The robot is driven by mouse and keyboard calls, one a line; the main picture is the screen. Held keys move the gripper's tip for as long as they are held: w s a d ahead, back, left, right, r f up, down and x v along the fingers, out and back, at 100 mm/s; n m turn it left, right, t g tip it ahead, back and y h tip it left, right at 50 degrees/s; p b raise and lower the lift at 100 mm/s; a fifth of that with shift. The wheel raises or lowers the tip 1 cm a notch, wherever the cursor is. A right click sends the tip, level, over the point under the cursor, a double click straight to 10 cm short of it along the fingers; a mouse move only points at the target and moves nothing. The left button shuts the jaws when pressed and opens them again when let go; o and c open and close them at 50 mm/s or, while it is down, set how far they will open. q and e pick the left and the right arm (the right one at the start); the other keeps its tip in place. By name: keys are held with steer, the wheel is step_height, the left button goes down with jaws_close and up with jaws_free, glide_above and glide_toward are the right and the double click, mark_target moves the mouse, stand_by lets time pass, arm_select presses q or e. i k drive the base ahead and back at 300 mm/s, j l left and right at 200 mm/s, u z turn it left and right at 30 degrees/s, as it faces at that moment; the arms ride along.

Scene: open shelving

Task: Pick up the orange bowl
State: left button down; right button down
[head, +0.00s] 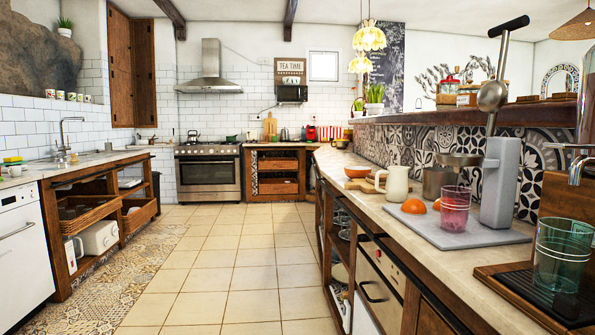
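An orange bowl (357,171) stands on the right-hand counter, toward its far part. It is small in the head view, behind a cream pitcher and next to a wooden board. Neither of my grippers shows in the head view, so their state and distance to the bowl cannot be seen.
The cream pitcher (396,183), a metal pot (435,183), oranges, a pink glass (455,210) and a tall grey press (500,185) crowd the right counter (440,257) nearer to me. The tiled floor (235,270) between the two counters is clear.

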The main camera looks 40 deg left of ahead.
mark_target(355, 172)
steer(key=i+j+u, duration=0.15)
steer(key=j, duration=0.25)
steer(key=j+u, duration=0.15)
steer(key=j, duration=0.25)
steer(key=i+j+u, duration=0.15)
steer(key=j, duration=0.2)
steer(key=i+j+u, duration=0.15)
steer(key=j, duration=0.2)
steer(key=i+j+z, duration=0.1)
steer(key=i+j, duration=0.2)
steer(key=i, duration=0.05)
